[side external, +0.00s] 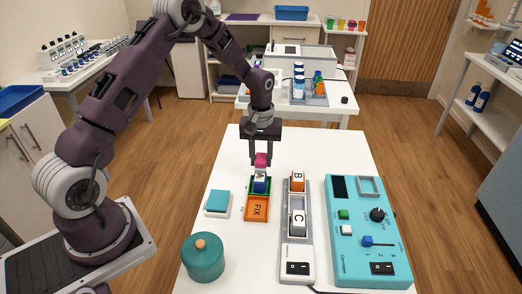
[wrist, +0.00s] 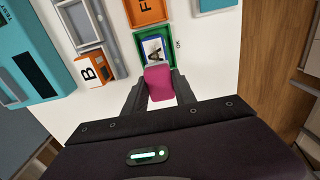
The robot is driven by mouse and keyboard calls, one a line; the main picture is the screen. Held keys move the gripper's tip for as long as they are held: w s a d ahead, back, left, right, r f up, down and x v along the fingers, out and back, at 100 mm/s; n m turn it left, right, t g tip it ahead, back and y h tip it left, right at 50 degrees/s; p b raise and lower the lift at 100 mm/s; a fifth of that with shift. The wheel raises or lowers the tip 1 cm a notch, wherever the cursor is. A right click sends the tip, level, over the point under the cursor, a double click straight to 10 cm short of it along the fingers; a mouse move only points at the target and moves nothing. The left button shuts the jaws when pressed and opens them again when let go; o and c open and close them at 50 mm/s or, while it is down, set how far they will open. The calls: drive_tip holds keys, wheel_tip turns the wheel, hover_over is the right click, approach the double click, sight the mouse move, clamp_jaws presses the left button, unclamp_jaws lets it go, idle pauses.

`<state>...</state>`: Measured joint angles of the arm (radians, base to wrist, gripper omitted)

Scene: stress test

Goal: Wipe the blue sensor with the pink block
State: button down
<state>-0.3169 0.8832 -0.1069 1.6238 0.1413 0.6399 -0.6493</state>
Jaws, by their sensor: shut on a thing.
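My gripper (side external: 261,163) is shut on the pink block (side external: 261,158); both also show in the wrist view, where the pink block (wrist: 159,86) sits between the two fingers. The gripper points down at the far part of the white table. A light blue square pad in a white frame (side external: 217,202), the thing most like a blue sensor, lies to the left and nearer the side camera. Part of it shows at the top right of the wrist view (wrist: 215,4). The pink block is apart from this pad.
A blue block marked A (side external: 260,184) stands in a green tray close by the pink block. An orange FIX tray (side external: 257,209) adjoins it. A grey rack with B and C blocks (side external: 298,244), a teal control box (side external: 352,262) and a round teal jar (side external: 203,261) stand nearby.

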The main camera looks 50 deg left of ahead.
drive_tip(key=shift+s+d+f, duration=0.2)
drive_tip(key=shift+f, duration=0.3)
drive_tip(key=shift+s+d, duration=2.05)
drive_tip(key=shift+w+a, duration=2.2)
drive_tip(key=shift+w+r, duration=0.1)
drive_tip(key=shift+r, duration=4)
